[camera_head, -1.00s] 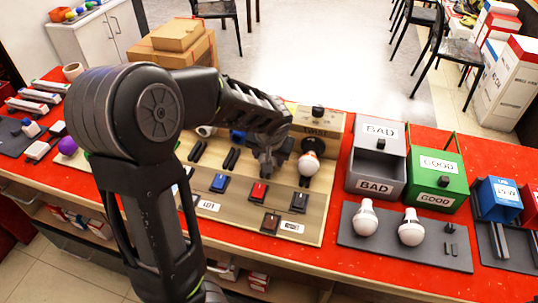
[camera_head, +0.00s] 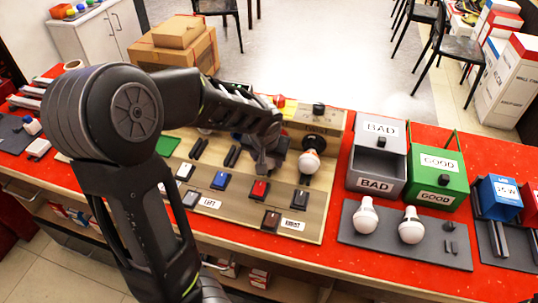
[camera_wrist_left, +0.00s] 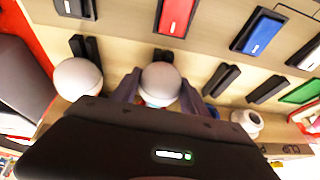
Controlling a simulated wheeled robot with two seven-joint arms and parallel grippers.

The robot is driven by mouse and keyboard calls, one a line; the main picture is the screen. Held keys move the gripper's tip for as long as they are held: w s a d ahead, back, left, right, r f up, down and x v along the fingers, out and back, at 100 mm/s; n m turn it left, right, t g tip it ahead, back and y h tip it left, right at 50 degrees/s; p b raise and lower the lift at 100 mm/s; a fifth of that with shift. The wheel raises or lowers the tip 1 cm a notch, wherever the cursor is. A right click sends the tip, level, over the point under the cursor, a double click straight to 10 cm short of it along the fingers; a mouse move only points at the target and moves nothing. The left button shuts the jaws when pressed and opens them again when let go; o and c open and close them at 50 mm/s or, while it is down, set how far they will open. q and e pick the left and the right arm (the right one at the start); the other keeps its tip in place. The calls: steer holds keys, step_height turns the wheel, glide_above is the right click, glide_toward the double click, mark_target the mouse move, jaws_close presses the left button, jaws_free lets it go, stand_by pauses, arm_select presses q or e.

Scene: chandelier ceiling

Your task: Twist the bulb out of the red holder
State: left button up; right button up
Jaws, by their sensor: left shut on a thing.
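My left gripper (camera_head: 266,163) reaches over the wooden panel (camera_head: 225,205). In the left wrist view its fingers (camera_wrist_left: 160,88) are shut around a white round bulb (camera_wrist_left: 161,78). A small reddish and bluish patch shows under this bulb, but the holder itself is mostly hidden by the gripper. In the head view the gripper covers the held bulb. I cannot tell whether its base is still seated. Another white bulb (camera_head: 309,161) with an orange ring stands in a dark holder to the right of the gripper. It also shows in the left wrist view (camera_wrist_left: 78,80). My right gripper is out of view.
The panel has red (camera_head: 260,189) and blue (camera_head: 221,180) switches in front of the gripper. A grey BAD box (camera_head: 375,186) and a green GOOD box (camera_head: 439,192) stand to the right.

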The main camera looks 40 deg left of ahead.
arm_select(q)
steer(key=shift+s+d, duration=0.15)
steer(key=shift+s, duration=0.4)
steer(key=shift+s+d, duration=0.15)
steer(key=shift+s, duration=0.35)
steer(key=shift+r+p, duration=2.75)
steer(key=shift+r, duration=1.25)
